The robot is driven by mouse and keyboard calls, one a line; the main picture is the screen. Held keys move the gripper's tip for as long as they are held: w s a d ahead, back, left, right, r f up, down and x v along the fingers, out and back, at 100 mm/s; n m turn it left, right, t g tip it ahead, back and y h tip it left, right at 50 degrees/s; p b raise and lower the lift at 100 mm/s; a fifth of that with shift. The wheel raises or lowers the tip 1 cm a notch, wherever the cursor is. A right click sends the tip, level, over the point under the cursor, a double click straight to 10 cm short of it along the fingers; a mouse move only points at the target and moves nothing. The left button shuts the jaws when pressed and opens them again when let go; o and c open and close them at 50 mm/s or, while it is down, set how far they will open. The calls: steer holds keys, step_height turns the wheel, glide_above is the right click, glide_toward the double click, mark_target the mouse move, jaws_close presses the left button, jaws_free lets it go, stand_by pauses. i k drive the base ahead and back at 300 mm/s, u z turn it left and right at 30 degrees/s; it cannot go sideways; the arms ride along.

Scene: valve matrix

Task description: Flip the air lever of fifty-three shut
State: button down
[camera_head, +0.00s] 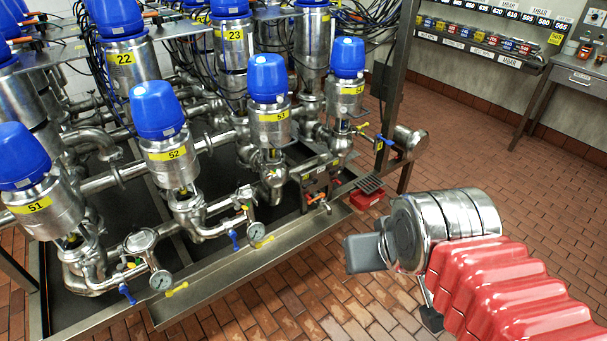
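Valve fifty-three (268,105) is a steel cylinder with a blue dome and a yellow label, standing in the front row right of valve fifty-two (166,130). My gripper (392,296) is in front of the rack, right of the valves. Its grey fingers are apart, and nothing shows between them. It touches nothing visible.
A steel drip tray (250,272) edges the rack's front. Round gauges (161,280) and pipes stick out over it. A post (396,85) stands at the rack's right end, with a red container (364,198) nearby. Open brick floor (490,150) lies to the right.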

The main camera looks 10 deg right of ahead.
mark_target(314, 181)
steer(key=u, duration=0.15)
steer(key=i, duration=0.8)
steer(key=u, duration=0.5)
steer(key=i, duration=0.55)
steer(key=u, duration=0.3)
